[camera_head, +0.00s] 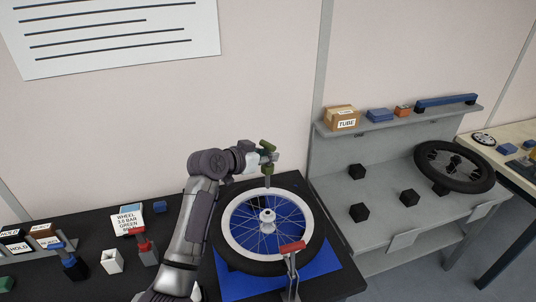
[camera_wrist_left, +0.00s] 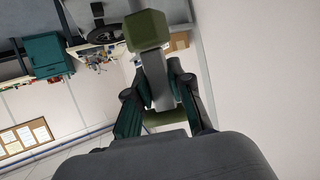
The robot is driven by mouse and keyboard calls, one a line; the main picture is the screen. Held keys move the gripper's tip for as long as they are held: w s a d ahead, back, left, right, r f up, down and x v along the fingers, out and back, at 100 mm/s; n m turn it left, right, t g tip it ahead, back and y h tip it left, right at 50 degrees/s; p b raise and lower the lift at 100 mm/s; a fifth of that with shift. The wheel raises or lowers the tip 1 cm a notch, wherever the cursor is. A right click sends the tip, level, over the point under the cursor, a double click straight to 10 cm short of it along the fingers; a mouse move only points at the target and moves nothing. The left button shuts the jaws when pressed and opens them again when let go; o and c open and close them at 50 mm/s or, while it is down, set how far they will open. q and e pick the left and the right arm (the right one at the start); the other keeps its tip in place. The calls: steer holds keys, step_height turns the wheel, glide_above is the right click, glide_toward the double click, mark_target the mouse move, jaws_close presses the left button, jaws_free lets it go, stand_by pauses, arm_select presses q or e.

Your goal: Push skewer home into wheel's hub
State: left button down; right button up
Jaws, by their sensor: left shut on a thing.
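The wheel (camera_head: 230,222), with a black tyre and white rim, lies flat over a blue mat (camera_head: 232,287). Its pale hub (camera_head: 268,216) stands up in the middle of the spokes. My left gripper (camera_head: 262,158) is shut on a grey and olive-green piece, seemingly the skewer (camera_head: 267,181). It points down above the hub in the picture, with a visible gap to it. In the left wrist view, my left gripper's fingers (camera_wrist_left: 161,95) close around the skewer's grey part (camera_wrist_left: 156,72), with an olive block (camera_wrist_left: 146,30) at its end. My right gripper is not in view.
A red-handled clamp (camera_head: 292,248) stands at the wheel's front edge. Small holders and a labelled card (camera_head: 127,220) stand to the left. A grey bench (camera_head: 385,190) with black blocks and another wheel (camera_head: 455,166) is at the right, under a shelf with boxes.

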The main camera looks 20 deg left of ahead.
mark_target(263, 172)
arm_select(q)
steer(key=shift+f+b, duration=1.9)
steer(key=shift+f, duration=1)
steer(key=shift+f, duration=3.65)
stand_by(0.9)
steer(key=shift+f, duration=0.25)
steer(key=shift+f, duration=0.2)
